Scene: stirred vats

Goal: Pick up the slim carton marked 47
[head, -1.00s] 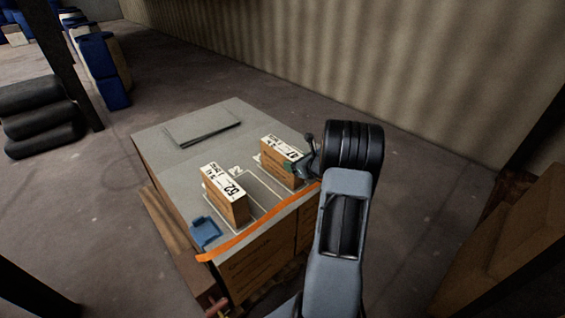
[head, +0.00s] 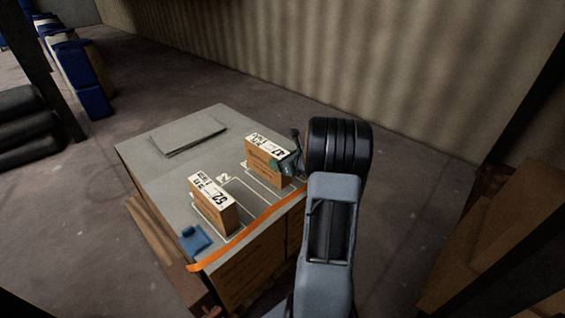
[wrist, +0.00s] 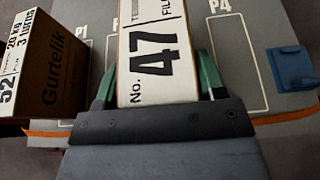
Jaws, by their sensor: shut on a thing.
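The slim carton marked 47 (head: 268,160) is brown with a white printed top and stands upright at the right part of the grey-topped stack. In the wrist view its white face (wrist: 155,55) reads "No. 47". My gripper (head: 290,165) is shut on this carton, with a green finger on each side of it in the wrist view (wrist: 157,85). I cannot tell for sure whether the carton's base is clear of the grey top. The fingertips are partly hidden by the carton.
A carton marked 52 (head: 213,205) stands nearby, and close beside the held one in the wrist view (wrist: 42,65). A blue holder (head: 195,239), an orange edge strip (head: 247,230) and a flat grey slab (head: 188,136) are on the top. White-outlined spaces include an empty P4 (wrist: 238,65).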

